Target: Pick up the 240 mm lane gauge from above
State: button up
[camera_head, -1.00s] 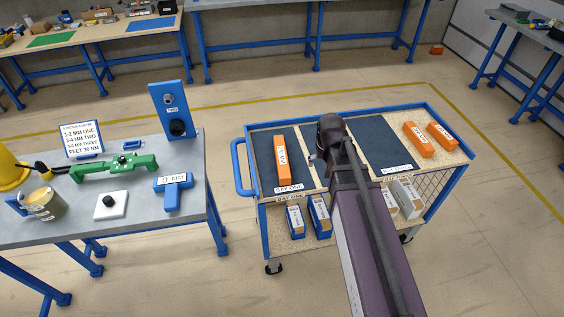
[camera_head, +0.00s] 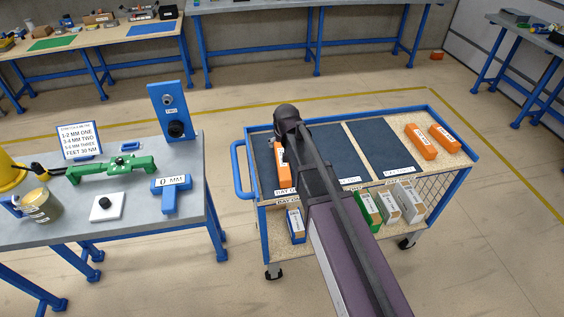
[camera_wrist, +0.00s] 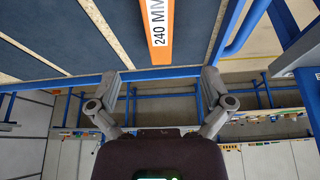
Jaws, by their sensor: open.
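The 240 mm lane gauge is an orange bar with a white label (camera_wrist: 158,25). In the wrist view it reads "240 MM" and lies on a dark mat at the top, running out of the frame. In the head view the orange bar (camera_head: 283,178) lies in bay one at the cart's left, partly hidden by my arm. In the wrist view my gripper (camera_wrist: 160,77) is open and empty, its fingers spread wider than the gauge. The gauge's near end shows between and beyond the fingertips, with no contact visible. In the head view my arm hides the gripper.
The cart's blue rim (camera_head: 390,108) and side handle (camera_head: 237,168) stand near the gauge. Two other orange bars (camera_head: 420,141) (camera_head: 446,138) lie at the cart's right. Boxes stand on the lower shelf. A grey bench (camera_head: 135,225) with tools is at left.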

jog(key=shift+b+x, duration=3.85)
jog(key=shift+x, duration=0.4)
jog(key=shift+f, duration=0.1)
jog(key=shift+b+x, duration=2.4)
jog(key=shift+x, duration=0.15)
jog(key=shift+s, duration=0.1)
jog(key=c, duration=1.3)
